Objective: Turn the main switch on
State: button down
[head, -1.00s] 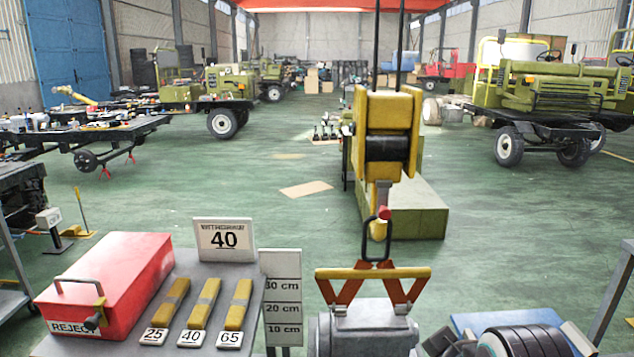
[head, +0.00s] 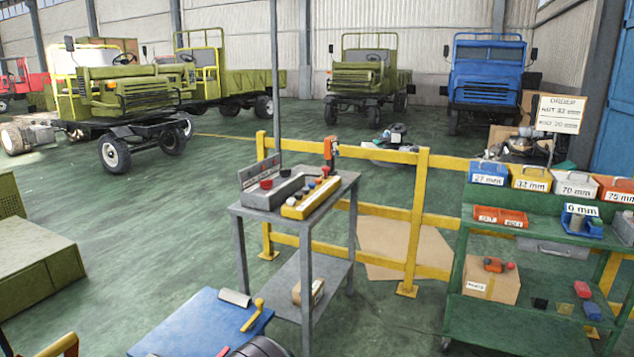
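A grey metal stand (head: 298,232) in the middle carries several control devices. On it are a grey box (head: 272,192) with a red knob (head: 266,184) and a yellow pendant box (head: 311,198) with several small buttons. My gripper is not in view.
A yellow guard rail (head: 418,215) runs behind the stand. A green shelf cart (head: 455,280) with labelled bins stands at the right. A blue-topped surface (head: 195,322) lies in front. Green floor (head: 150,215) is free to the left of the stand.

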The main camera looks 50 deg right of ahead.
aim_at(267, 184)
jog(key=z, duration=1.25)
jog(key=i+l+u, duration=0.35)
jog(key=l, duration=0.25)
jog(key=i+l+u, duration=0.35)
jog(key=l, duration=0.35)
jog(key=i+l+u, duration=0.35)
jog(key=l, duration=0.45)
jog(key=i+l+u, duration=0.2)
jog(key=l, duration=0.25)
jog(key=i+l+u, duration=0.25)
jog(key=l, duration=0.2)
jog(key=i+l+u, duration=0.2)
jog(key=l, duration=0.25)
jog(key=l+u, duration=0.25)
jog(key=l, duration=0.25)
jog(key=i+l+u, duration=0.1)
jog(key=l+u, duration=0.15)
jog(key=l, duration=0.3)
jog(key=i+l+u, duration=0.2)
jog(key=l, duration=0.2)
jog(key=l+u, duration=0.2)
jog(key=l, duration=0.25)
